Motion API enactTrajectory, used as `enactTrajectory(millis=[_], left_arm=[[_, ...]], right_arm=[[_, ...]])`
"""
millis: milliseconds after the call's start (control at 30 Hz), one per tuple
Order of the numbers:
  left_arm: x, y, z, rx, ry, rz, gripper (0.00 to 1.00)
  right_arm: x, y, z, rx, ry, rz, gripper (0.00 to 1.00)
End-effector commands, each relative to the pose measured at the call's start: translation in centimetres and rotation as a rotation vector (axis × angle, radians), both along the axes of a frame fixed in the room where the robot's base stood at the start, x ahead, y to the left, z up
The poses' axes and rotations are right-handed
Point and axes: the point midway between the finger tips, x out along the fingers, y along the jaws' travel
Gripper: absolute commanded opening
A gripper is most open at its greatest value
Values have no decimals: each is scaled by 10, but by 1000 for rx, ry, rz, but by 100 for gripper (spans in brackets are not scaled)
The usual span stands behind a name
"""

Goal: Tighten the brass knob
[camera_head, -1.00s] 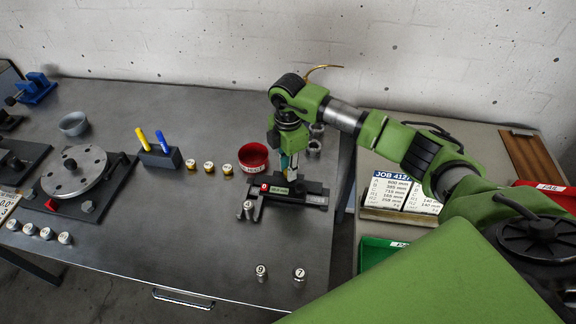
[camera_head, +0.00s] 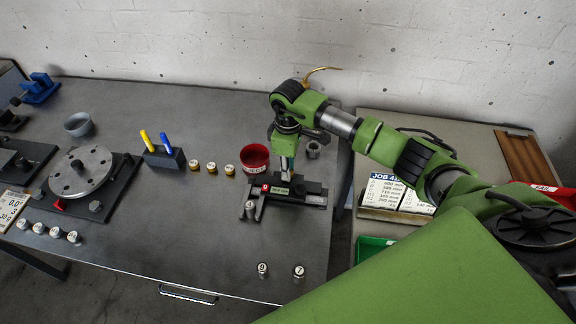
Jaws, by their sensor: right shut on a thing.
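My right gripper (camera_head: 285,172) points down over the black fixture (camera_head: 305,196) with the red digit tag and green label, near the middle of the bench. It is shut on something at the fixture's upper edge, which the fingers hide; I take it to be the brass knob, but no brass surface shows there. A small numbered metal weight (camera_head: 250,209) stands at the fixture's left front. My left gripper does not show.
A red bowl (camera_head: 254,153) stands close behind the fixture. Two weights (camera_head: 263,270) stand at the front edge. Bare bench lies between.

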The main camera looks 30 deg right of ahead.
Motion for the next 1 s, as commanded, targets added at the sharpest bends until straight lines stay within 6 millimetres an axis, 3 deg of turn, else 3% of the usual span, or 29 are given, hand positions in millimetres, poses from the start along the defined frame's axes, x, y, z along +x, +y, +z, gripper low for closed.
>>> enactTrajectory(millis=[733,767,800,1000], left_arm=[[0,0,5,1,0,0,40],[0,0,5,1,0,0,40],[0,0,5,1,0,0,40],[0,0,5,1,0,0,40]], right_arm=[[2,-2,2,-1,-6,-91,0],[2,-2,2,-1,-6,-91,25],[2,-2,2,-1,-6,-91,36],[1,-1,1,-1,-4,-89,37]])
